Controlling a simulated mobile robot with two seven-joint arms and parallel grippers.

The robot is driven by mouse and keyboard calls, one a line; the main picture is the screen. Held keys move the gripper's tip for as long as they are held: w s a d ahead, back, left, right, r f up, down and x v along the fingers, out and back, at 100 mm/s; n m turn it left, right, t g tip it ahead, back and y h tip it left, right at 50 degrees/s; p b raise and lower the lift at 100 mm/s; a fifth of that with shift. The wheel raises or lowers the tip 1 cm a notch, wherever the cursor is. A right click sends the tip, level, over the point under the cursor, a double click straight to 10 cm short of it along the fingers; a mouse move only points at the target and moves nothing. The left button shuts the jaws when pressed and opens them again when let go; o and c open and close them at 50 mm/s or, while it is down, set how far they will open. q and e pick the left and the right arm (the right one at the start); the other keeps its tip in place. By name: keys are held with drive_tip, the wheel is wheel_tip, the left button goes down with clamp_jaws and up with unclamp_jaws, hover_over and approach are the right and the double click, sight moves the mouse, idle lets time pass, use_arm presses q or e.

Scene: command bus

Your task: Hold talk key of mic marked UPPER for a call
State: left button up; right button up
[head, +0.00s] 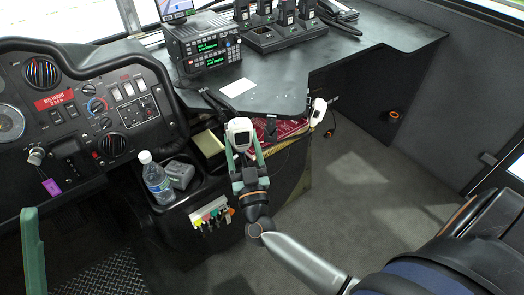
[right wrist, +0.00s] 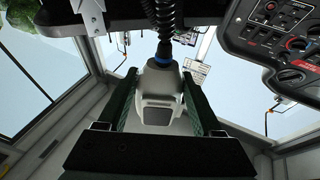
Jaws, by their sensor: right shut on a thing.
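A white hand mic (head: 240,130) is between the green fingers of my right gripper (head: 242,150), at the front edge of the dark desk. My right gripper is shut on the mic's sides. In the right wrist view, the mic (right wrist: 160,95) has a blue collar and a coiled black cord at its top. A second white mic (head: 318,112) hangs to the right, under the desk edge. I cannot read a marking on either mic or see whether a talk key is pressed. A green upright piece at the lower left edge may be a finger of my left gripper (head: 32,250).
A radio (head: 203,50) with green displays stands on the desk, with several handhelds in a charger (head: 285,38) behind. A water bottle (head: 155,178) and grey box (head: 180,174) sit in a tray left of my gripper. A seat (head: 470,245) is at lower right. Open floor lies between.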

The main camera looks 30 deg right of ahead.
drive_tip(key=s+a+r+n+g+y, duration=0.2)
drive_tip(key=a+n+y, duration=0.4)
drive_tip(key=a+y, duration=0.3)
drive_tip(key=s+a+r+n+g+y, duration=0.2)
drive_tip(key=s+a+r+n+y, duration=0.2)
drive_tip(key=a+y, duration=0.6)
wheel_tip(320, 180, up, 2)
drive_tip(key=shift+s+a+r+n+y, duration=0.25)
drive_tip(key=shift+n+y, duration=0.45)
drive_tip(key=shift+n, duration=0.2)
use_arm(q)
drive_tip(key=shift+c, duration=0.2)
clamp_jaws()
use_arm(e)
drive_tip(key=shift+w, duration=0.1)
